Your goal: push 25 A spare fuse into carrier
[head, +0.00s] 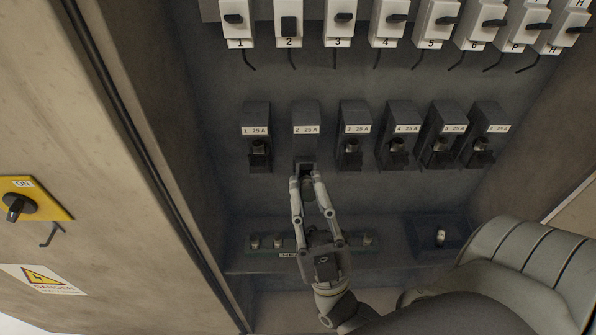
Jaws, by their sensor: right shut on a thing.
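A row of dark fuse carriers labelled 25 A runs across the cabinet's back panel. The carrier numbered 2 (306,122) has my right gripper (308,183) directly below and in front of its open lower part. The right gripper is shut on a small fuse, which is mostly hidden between the fingertips. I cannot tell how far the fuse is inside the carrier. The spare fuse rack (263,251) stands on the ledge below with several fuses in it, partly hidden behind my right gripper. My left gripper is not in view.
Carriers 1 (256,118) and 3 (355,118) flank carrier 2 closely. A dark tray (418,231) with one fuse (440,237) sits on the ledge at right. Numbered switches (289,25) line the top. The cabinet's left wall carries a yellow ON switch plate (45,196).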

